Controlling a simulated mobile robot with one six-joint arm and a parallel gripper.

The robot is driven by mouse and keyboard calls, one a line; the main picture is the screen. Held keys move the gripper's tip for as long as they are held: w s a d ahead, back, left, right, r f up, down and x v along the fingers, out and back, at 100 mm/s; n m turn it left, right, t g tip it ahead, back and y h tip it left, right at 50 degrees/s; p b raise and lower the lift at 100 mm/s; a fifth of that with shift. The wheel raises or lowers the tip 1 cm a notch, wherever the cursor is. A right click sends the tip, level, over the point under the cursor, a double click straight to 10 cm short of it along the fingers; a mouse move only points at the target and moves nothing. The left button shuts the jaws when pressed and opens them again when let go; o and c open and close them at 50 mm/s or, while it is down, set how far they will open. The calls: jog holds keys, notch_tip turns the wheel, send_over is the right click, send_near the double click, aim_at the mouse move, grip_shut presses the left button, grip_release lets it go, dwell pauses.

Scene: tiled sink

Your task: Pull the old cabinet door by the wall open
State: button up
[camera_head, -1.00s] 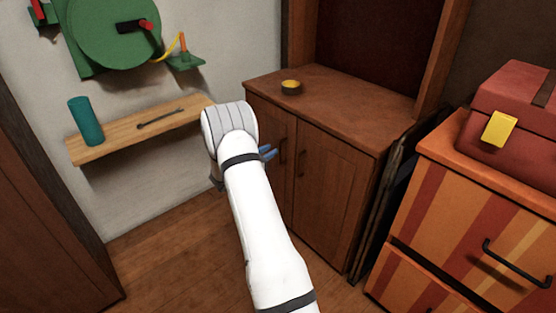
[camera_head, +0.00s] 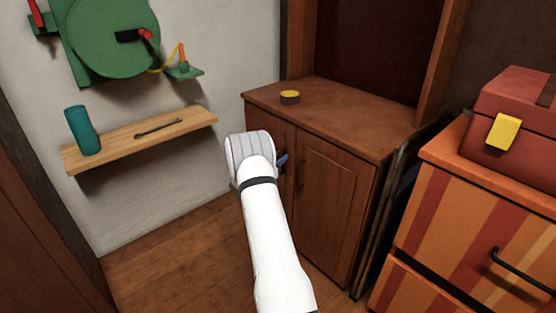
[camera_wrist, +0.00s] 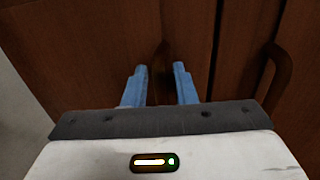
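The old brown wooden cabinet (camera_head: 330,120) stands against the wall with two doors, both closed. Its left door (camera_head: 273,132), nearer the pale wall, is partly hidden behind my arm. My gripper (camera_head: 282,162) is in front of that door, with only a blue finger showing in the head view. In the wrist view my gripper (camera_wrist: 160,82) has its two blue fingers apart, pointing at the left door (camera_wrist: 100,45). The door's dark curved handle (camera_wrist: 161,58) shows in the gap between them; contact cannot be told. The right door's handle (camera_wrist: 276,75) is off to the right.
A yellow-topped round tin (camera_head: 290,97) sits on the cabinet top. A striped drawer unit (camera_head: 440,225) with a red box (camera_head: 505,120) stands at the right. A wooden shelf (camera_head: 110,150) is on the left wall. Floor (camera_head: 180,260) left of my arm is clear.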

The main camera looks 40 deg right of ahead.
grip_shut()
jog(key=shift+s+f+g, duration=0.1)
jog(key=shift+s+g, duration=0.05)
jog(key=shift+g, duration=0.15)
